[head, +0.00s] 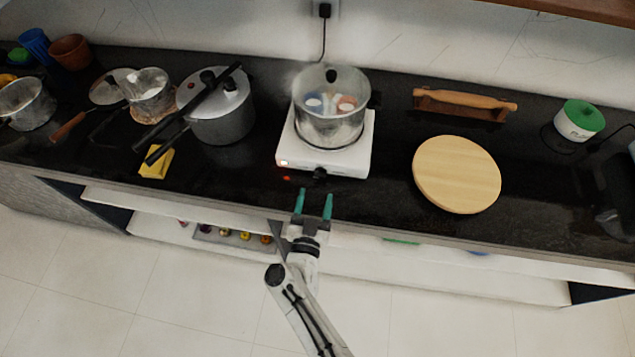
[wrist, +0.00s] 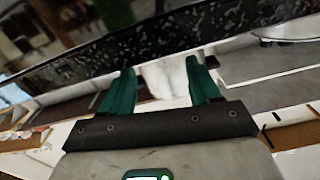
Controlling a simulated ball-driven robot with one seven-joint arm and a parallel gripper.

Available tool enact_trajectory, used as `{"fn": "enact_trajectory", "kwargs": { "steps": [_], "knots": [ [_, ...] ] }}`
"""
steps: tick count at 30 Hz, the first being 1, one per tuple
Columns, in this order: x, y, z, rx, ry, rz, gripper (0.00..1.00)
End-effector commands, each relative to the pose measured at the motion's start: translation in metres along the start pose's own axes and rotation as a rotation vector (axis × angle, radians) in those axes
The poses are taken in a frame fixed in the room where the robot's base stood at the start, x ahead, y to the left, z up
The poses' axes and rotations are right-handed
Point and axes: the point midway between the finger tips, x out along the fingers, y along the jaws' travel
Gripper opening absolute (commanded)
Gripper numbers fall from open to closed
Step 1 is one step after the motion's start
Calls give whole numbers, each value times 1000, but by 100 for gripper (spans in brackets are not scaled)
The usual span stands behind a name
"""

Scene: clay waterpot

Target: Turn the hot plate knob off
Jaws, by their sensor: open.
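The white hot plate (head: 350,157) stands on the black counter with a glass-lidded pot (head: 331,118) on top. Its black knob (head: 320,174) is on the front face, and a small red light glows at its front left corner. My gripper (head: 314,200) has two teal fingers, spread apart and empty. In the head view it is in front of the hot plate, a little below the knob in the picture. In the wrist view the open fingers (wrist: 162,85) show with the speckled dark counter edge beyond them. The knob is not clearly visible in the wrist view.
A pressure cooker (head: 222,110) and a yellow block (head: 156,162) are left of the hot plate. A round wooden board (head: 457,175) and a rolling pin (head: 465,100) are to the right. The counter's front edge (head: 240,205) passes near my gripper.

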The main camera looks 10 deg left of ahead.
Motion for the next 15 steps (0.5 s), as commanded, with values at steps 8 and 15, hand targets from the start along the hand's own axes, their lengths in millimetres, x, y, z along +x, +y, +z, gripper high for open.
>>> {"fn": "enact_trajectory", "kwargs": {
  "steps": [8,15],
  "knots": [
    [-42,0,-1,-1,1,-2,62],
    [-51,0,0,0,0,0,62]
  ]
}}
